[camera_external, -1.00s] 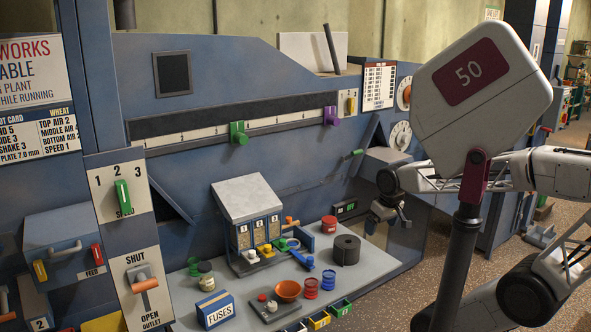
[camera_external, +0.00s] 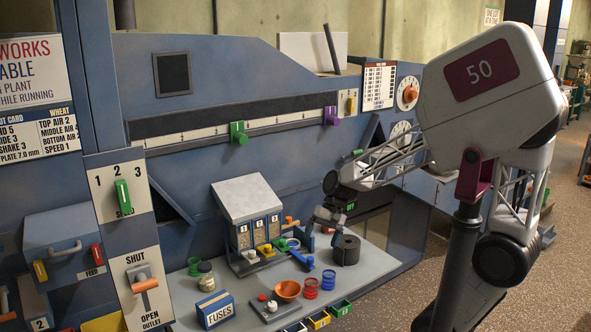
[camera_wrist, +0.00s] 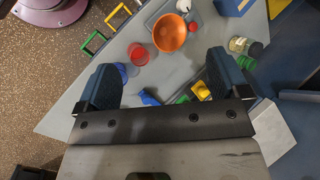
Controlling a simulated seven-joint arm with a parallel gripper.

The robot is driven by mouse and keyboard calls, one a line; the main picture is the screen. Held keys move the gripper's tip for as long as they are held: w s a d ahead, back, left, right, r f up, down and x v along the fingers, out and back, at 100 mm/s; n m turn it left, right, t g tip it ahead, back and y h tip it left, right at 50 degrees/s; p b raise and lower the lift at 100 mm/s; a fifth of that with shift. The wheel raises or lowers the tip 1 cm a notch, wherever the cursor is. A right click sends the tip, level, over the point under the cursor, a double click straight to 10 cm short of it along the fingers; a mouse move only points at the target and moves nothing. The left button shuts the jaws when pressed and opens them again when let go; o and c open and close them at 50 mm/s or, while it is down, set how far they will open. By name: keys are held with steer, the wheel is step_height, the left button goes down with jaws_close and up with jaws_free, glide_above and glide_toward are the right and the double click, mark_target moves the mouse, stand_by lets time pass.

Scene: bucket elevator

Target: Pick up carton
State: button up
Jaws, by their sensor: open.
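The carton (camera_external: 215,309) is a blue and white box marked FUSES. It stands upright near the front left of the grey bench in the external view. In the wrist view, a blue box at the top edge, partly cut off, looks like the same carton (camera_wrist: 232,5). My gripper (camera_external: 325,217) is above the back right of the bench, well apart from the carton. Its two dark fingers (camera_wrist: 162,62) are spread in the wrist view, with nothing held between them.
An orange bowl (camera_external: 288,290), red and blue tins (camera_external: 311,287), a lidded jar (camera_external: 206,277) and a black roll (camera_external: 346,250) stand on the bench (camera_external: 380,265). Coloured bins (camera_external: 319,320) line its front edge. A sample box (camera_external: 250,199) rises at the back.

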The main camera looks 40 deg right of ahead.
steer(key=w+a+f+m+g+y, duration=0.1)
steer(key=w+a+f+m+y, duration=0.1)
steer(key=w+a+f, duration=0.3)
steer(key=w+a+f+m+y, duration=0.2)
steer(key=w+a+m, duration=0.15)
steer(key=a, duration=0.45)
steer(key=m+y, duration=0.4)
steer(key=m, duration=0.2)
glide_toward(221, 297)
steer(key=a, duration=0.3)
steer(key=shift+s+d+f, duration=0.1)
steer(key=shift+s+f, duration=0.05)
steer(key=shift+f, duration=0.3)
steer(key=shift+x, duration=1.3)
steer(key=shift+x, duration=2.6)
steer(key=shift+s+f, duration=0.1)
steer(key=shift+c, duration=0.2)
